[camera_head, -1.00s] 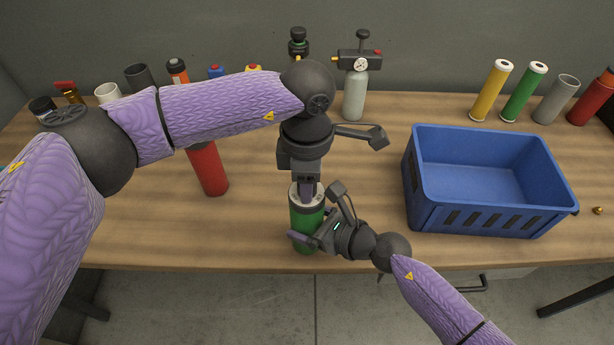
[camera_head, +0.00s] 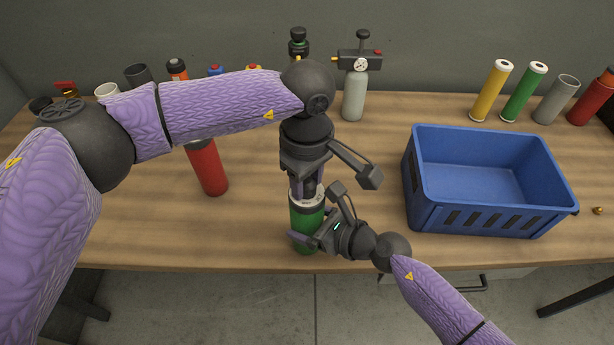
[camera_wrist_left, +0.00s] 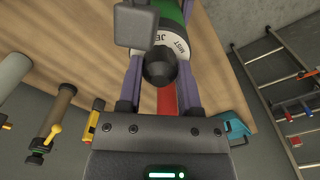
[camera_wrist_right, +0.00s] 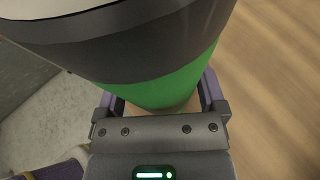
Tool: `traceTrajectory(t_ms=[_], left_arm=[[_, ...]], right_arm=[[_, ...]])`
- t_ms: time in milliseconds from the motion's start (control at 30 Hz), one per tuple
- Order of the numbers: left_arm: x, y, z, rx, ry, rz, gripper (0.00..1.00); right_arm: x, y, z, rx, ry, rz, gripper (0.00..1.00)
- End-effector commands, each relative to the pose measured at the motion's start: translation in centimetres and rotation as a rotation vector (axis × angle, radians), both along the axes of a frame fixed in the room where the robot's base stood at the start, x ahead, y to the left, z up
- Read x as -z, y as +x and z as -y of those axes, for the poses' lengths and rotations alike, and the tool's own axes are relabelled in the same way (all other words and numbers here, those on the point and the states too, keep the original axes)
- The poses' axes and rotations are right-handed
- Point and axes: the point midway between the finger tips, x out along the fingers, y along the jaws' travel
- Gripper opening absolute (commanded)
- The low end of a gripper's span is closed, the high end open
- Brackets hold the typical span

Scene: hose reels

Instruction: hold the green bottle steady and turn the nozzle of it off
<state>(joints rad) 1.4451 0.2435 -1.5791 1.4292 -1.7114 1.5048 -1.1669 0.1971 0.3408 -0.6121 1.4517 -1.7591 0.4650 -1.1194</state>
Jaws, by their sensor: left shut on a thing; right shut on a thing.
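The green bottle (camera_head: 307,220) stands upright near the table's front edge, with a white collar on top; it fills much of the right wrist view (camera_wrist_right: 165,85). My right gripper (camera_head: 306,240) is shut around its green body from the right. My left gripper (camera_head: 306,190) points down from above and is shut on the dark nozzle (camera_wrist_left: 160,68) of the bottle. In the left wrist view the white collar (camera_wrist_left: 180,40) carries the word MIST and part of another word. The nozzle is partly hidden by my left gripper in the head view.
A blue crate (camera_head: 490,216) stands on the wooden table (camera_head: 380,240) to the right. A red bottle (camera_head: 207,168) is left of the green one. A grey bottle with a gauge (camera_head: 355,95) stands behind. Several cylinders line the back right.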

Motion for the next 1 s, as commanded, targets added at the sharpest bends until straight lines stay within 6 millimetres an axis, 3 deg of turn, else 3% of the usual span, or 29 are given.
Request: traceTrajectory(t_ms=[633, 667, 700, 800, 1000], left_arm=[[-0.05, 0.08, -0.03, 0.045, 0.001, 0.004, 0.00], [-0.05, 0.08, -0.03, 0.045, 0.001, 0.004, 0.49], [-0.05, 0.08, -0.03, 0.045, 0.001, 0.004, 0.58], [-0.04, 0.06, -0.02, 0.045, 0.001, 0.002, 0.79], [-0.02, 0.03, -0.01, 0.045, 0.000, 0.001, 0.81]], right_arm=[[0.03, -0.06, -0.03, -0.003, -0.001, 0.000, 0.10], [0.04, -0.07, -0.03, -0.003, -0.001, 0.000, 0.10], [0.04, -0.07, -0.03, -0.003, -0.001, 0.000, 0.10], [0.04, -0.06, -0.02, -0.002, -0.001, 0.000, 0.10], [0.03, -0.05, -0.02, -0.001, -0.001, 0.000, 0.10]])
